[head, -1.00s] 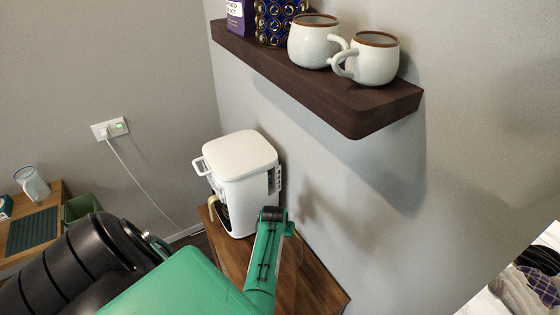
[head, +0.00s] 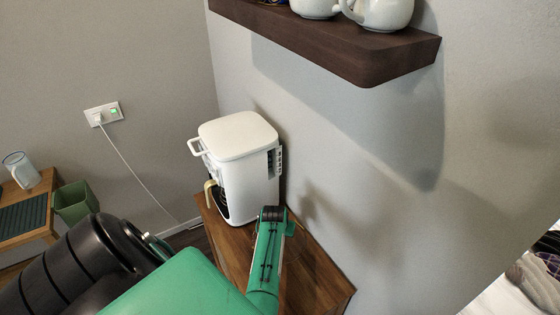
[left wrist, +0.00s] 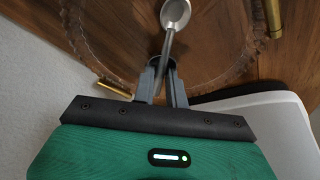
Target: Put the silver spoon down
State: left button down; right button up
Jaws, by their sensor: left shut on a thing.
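The silver spoon (left wrist: 175,14) shows in the left wrist view, its bowl pointing away from my left gripper (left wrist: 162,66). The gripper's grey fingers are shut on the spoon's handle. Below the spoon is a round clear glass dish (left wrist: 88,48) on the wooden cabinet top (left wrist: 290,55). I cannot tell whether the spoon touches the dish. In the head view my left gripper (head: 272,213) is over the cabinet top (head: 310,280), in front of the white coffee maker; the spoon is hidden there. My right gripper is out of view.
The white coffee maker (head: 240,165) stands close to my left gripper. A dark shelf (head: 350,55) with white mugs (head: 385,12) juts from the wall above. Brass-coloured pieces (left wrist: 272,16) lie around the dish. A green bin (head: 75,203) stands at the left.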

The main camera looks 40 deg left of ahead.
pick_arm(q)
jog(key=c, duration=1.3)
grip_release()
jog(key=shift+c, duration=0.2)
jog(key=shift+r, duration=0.1)
jog(key=shift+r, duration=0.15)
notch_tip(320, 180, up, 7)
jog(key=p, duration=0.8)
jog(key=shift+f, duration=0.2)
